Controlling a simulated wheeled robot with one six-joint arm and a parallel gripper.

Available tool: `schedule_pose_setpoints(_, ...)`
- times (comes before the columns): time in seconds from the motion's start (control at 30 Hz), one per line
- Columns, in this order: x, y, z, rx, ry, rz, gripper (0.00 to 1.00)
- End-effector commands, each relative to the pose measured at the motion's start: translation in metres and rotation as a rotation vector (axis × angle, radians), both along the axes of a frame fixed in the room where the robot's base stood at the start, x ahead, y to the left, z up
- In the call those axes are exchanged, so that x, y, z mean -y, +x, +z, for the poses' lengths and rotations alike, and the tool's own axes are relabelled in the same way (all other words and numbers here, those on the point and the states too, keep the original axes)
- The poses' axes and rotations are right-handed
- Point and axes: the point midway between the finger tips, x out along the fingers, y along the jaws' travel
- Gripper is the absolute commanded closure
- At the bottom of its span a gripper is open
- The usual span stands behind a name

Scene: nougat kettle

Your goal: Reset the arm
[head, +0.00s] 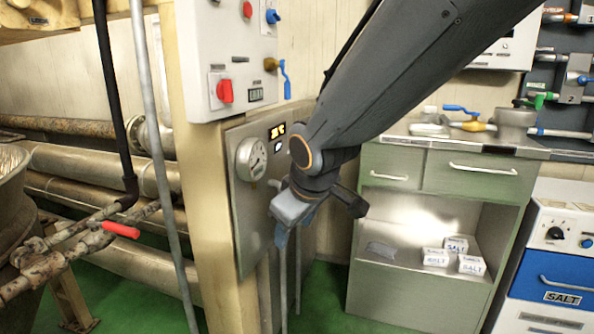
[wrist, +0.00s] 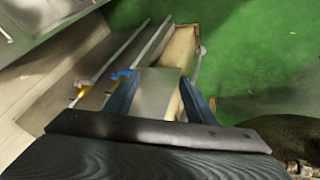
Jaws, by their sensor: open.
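My gripper (head: 296,236) hangs below the dark arm in the middle of the head view, fingers pointing down. It is in front of the steel gauge panel and left of the green cabinet. In the wrist view my gripper (wrist: 160,95) shows two blue-grey fingers spread apart with nothing held between them. Below the fingers in that view are a beige post (wrist: 182,47) and grey pipes running toward the green floor.
A control box (head: 225,60) with a red knob and a gauge panel (head: 240,205) stand left of the arm. A green cabinet (head: 440,172) with salt boxes (head: 472,265) on its shelf is at right. Rusty pipes with a red-handled valve (head: 122,230) are at left.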

Motion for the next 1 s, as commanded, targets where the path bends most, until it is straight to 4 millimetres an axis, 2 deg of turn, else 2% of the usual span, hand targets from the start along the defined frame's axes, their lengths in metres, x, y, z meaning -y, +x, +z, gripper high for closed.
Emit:
schedule_pose_setpoints(0.03,0.002,-0.03,-0.018,-0.083,0.004,-0.041,0.49)
schedule_pose_setpoints(0.2,0.013,-0.114,-0.058,-0.316,0.003,-0.175,0.49)
schedule_pose_setpoints(0.47,0.029,-0.216,-0.089,-0.577,-0.029,-0.329,0.49)
schedule_pose_setpoints(0.77,0.055,-0.21,-0.045,-0.577,-0.01,-0.423,0.49)
schedule_pose_setpoints(1.0,0.087,-0.207,0.001,-0.576,0.011,-0.526,0.49)
